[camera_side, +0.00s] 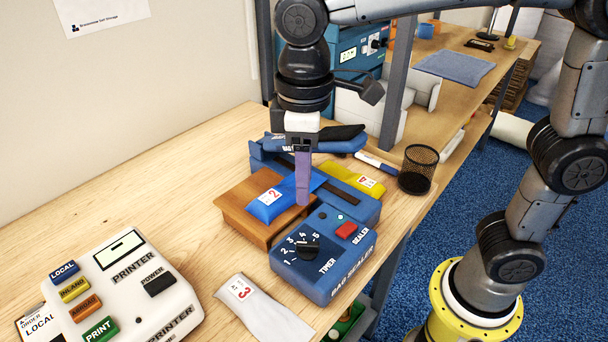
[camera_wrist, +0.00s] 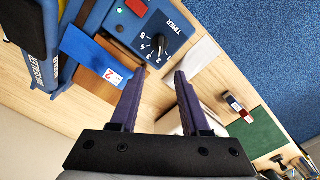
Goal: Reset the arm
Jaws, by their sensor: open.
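My gripper (camera_side: 303,198) hangs above the blue bag sealer (camera_side: 318,262), fingers pointing down. In the wrist view my gripper (camera_wrist: 158,76) shows two purple fingers well apart with nothing between them. A blue bag (camera_side: 272,203) with a label 2 lies on a brown wooden block (camera_side: 232,206), partly behind the fingers in the side view. The blue bag also shows in the wrist view (camera_wrist: 88,55), left of the fingers. I cannot tell from the side view how high the fingertips are above the sealer.
A yellow bag (camera_side: 352,180) lies behind the sealer's control box. A grey bag (camera_side: 258,312) labelled 3 lies in front. A white printer (camera_side: 130,285) stands at left, a black mesh cup (camera_side: 418,168) at right. Bare bench lies left of the block.

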